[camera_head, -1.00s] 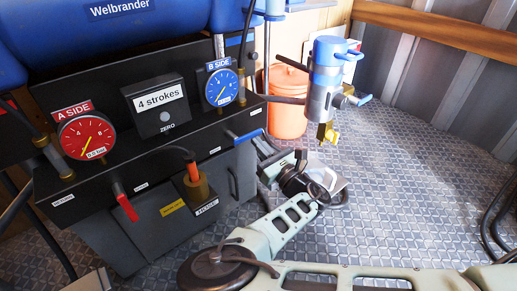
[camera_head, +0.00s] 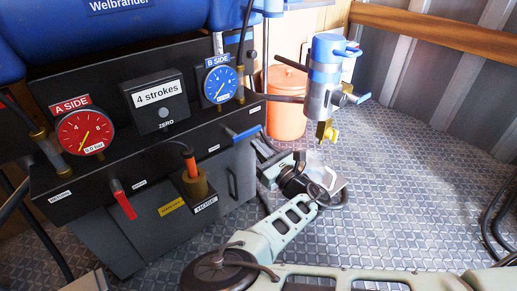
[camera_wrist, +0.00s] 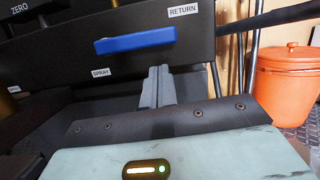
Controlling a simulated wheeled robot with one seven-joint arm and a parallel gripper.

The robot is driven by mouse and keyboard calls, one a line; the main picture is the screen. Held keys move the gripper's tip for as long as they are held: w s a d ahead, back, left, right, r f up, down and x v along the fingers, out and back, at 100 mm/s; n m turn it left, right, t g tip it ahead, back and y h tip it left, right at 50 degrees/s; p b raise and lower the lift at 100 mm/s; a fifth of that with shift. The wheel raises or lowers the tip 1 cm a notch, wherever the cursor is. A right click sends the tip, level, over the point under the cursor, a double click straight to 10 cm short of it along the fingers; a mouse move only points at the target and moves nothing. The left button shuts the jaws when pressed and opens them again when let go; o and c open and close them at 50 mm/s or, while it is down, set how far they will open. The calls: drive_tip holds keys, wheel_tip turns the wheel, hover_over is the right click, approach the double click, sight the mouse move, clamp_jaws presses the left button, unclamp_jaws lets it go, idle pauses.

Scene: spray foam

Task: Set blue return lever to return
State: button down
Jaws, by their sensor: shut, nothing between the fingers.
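The blue return lever (camera_head: 246,134) sits on the front of the black panel, at its right end in the head view. In the wrist view the blue lever (camera_wrist: 135,40) lies nearly level, its right end slightly higher. The SPRAY label (camera_wrist: 101,72) is below its left part and the RETURN label (camera_wrist: 183,10) is above and right of it. My gripper (camera_wrist: 157,87) is shut and empty, its fingertips appearing just below the lever's right half. I cannot tell whether they touch it. In the head view the fingertips are not clearly visible.
A red lever (camera_head: 124,204) hangs down at the panel's left. An orange bucket (camera_head: 286,105) and a hanging blue and silver spray unit (camera_head: 323,78) are to the right. A black hose (camera_wrist: 268,18) runs right from the panel. Metal floor (camera_head: 410,160) is open at right.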

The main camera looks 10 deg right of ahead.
drive_tip(key=f+p+v, duration=0.2)
drive_tip(key=v, duration=0.8)
idle(0.3)
